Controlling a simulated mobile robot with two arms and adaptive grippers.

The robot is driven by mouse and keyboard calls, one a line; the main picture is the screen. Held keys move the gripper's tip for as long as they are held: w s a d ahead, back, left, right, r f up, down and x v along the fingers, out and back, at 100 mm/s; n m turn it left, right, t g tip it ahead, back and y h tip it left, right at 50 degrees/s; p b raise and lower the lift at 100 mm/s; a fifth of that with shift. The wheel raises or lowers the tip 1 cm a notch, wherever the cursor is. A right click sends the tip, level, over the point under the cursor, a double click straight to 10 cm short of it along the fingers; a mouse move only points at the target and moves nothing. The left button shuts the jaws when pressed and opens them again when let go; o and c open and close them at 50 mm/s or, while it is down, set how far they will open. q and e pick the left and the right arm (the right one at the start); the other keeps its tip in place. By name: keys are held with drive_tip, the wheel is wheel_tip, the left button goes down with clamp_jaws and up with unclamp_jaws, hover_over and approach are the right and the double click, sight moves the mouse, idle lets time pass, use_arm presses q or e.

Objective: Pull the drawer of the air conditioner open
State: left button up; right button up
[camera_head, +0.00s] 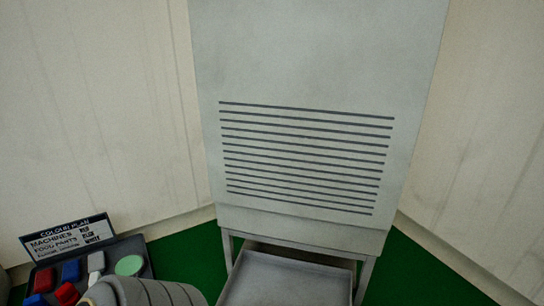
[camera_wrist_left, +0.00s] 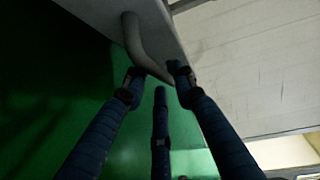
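The air conditioner (camera_head: 305,60) is a tall pale grey cabinet with dark horizontal slats, standing on a legged frame. Its drawer (camera_head: 285,280), a shallow grey tray, shows below the cabinet and runs off the bottom edge of the head view. Its front is out of that view. In the left wrist view, a curved grey handle (camera_wrist_left: 148,55) stands off a pale panel. My left gripper (camera_wrist_left: 158,82) has its dark blue fingers at the lower end of this handle, with fingertips on both sides of it. Whether they press on it is unclear. My right gripper is not seen.
A dark tray (camera_head: 135,246) with coloured pieces and a "Colour plan" sign (camera_head: 68,238) is at the lower left. My grey ribbed arm is beside it. Pale walls (camera_head: 100,110) flank the cabinet on both sides. The green floor (camera_head: 420,275) is clear at right.

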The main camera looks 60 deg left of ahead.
use_arm(q)
drive_tip(key=s+r, duration=0.1)
drive_tip(key=s, duration=0.9)
drive_tip(key=shift+a+r, duration=0.2)
drive_tip(key=shift+a, duration=0.25)
drive_tip(key=shift+s, duration=0.1)
